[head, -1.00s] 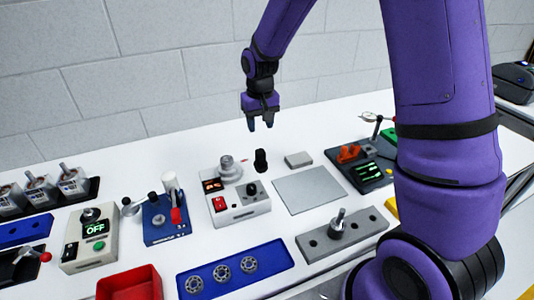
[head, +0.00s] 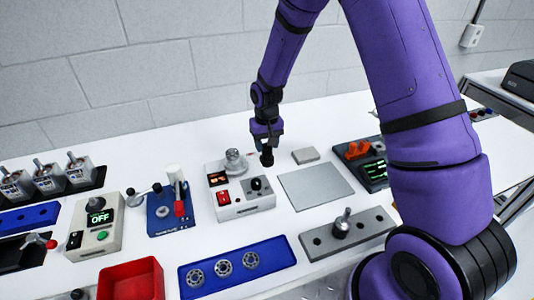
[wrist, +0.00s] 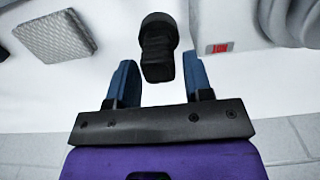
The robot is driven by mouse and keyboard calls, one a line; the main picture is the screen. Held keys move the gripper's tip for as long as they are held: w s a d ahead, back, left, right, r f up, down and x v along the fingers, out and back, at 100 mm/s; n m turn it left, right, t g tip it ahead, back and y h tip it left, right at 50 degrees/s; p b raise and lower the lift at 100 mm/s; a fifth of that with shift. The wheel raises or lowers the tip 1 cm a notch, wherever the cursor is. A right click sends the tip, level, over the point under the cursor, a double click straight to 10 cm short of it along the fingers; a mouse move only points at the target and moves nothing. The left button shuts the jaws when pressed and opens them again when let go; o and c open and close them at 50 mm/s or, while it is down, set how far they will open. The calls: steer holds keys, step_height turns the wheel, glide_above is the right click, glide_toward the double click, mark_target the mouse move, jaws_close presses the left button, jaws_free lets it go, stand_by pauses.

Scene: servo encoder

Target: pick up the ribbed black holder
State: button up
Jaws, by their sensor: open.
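The ribbed black holder (head: 267,158) stands on the white table, just right of the white box with the red switch. In the wrist view the holder (wrist: 158,50) shows its ribbed shaft and wider round end, between the lines of the two fingers. My gripper (head: 266,142) is open and right at the holder in the head view. In the wrist view my gripper (wrist: 160,82) has a blue finger on each side of the holder's near end, with gaps on both sides. I cannot tell whether anything touches.
The white box (head: 238,191) with a grey knob on top stands close left of the holder. A small grey textured block (head: 305,155) lies to the right. A flat grey plate (head: 315,187) lies in front. Bare table lies behind.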

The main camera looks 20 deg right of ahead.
mark_target(267, 151)
steer(key=shift+d+f, duration=0.1)
steer(key=shift+f, duration=1.8)
steer(key=c, duration=0.7)
steer(key=shift+w+r, duration=0.1)
steer(key=shift+r, duration=0.05)
